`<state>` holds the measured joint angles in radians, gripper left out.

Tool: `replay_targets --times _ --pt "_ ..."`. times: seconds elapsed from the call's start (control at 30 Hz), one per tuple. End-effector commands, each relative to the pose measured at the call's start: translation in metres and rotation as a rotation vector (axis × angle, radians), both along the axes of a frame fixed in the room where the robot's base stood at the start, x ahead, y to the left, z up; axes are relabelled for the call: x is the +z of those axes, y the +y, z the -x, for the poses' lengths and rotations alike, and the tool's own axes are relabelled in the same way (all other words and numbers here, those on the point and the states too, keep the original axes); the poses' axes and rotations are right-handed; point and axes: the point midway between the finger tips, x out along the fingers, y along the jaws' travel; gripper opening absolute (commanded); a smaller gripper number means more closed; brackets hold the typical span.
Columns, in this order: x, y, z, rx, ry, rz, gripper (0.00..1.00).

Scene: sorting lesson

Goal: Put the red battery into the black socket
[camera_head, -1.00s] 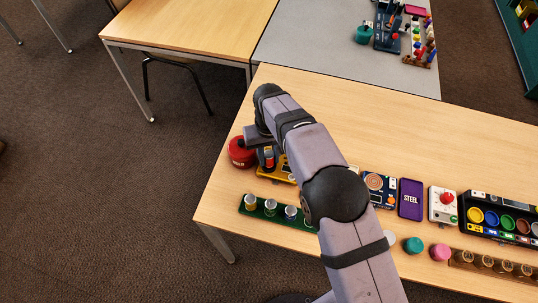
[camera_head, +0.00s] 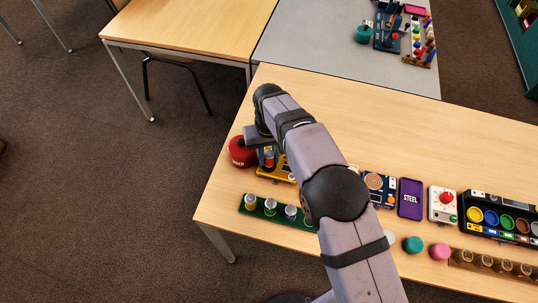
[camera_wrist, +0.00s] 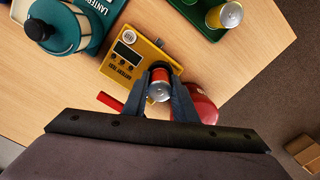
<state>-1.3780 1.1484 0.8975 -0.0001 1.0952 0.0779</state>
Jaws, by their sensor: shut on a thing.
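My gripper (camera_wrist: 162,92) is shut on the red battery (camera_wrist: 160,77), whose silver end faces the wrist camera between the two fingers. The battery also shows as a small red piece in the head view (camera_head: 268,158), partly covered by my arm. The gripper and battery are over the edge of the yellow battery tester (camera_wrist: 130,58). The tester also shows in the head view (camera_head: 273,174). A dark patch lies beside the battery on the tester, but I cannot make out the black socket or tell whether the battery touches it.
A red round container (camera_head: 241,152) stands close beside the gripper. A green tray (camera_head: 263,211) with several batteries lies nearer the table's front edge. A teal lantern (camera_wrist: 66,28) stands beyond the tester in the wrist view.

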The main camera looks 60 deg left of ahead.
Motion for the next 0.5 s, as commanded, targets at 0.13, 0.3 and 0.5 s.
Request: replay_targets --times 0.13,0.3,0.5 --pt "-0.0021 0.0002 -0.0001 0.0 0.0 -0.001 0.0" --pt "-0.0053 0.0002 -0.0001 0.0 0.0 0.0 0.0" --pt "-0.0089 0.0002 -0.0001 0.0 0.0 0.0 0.0"
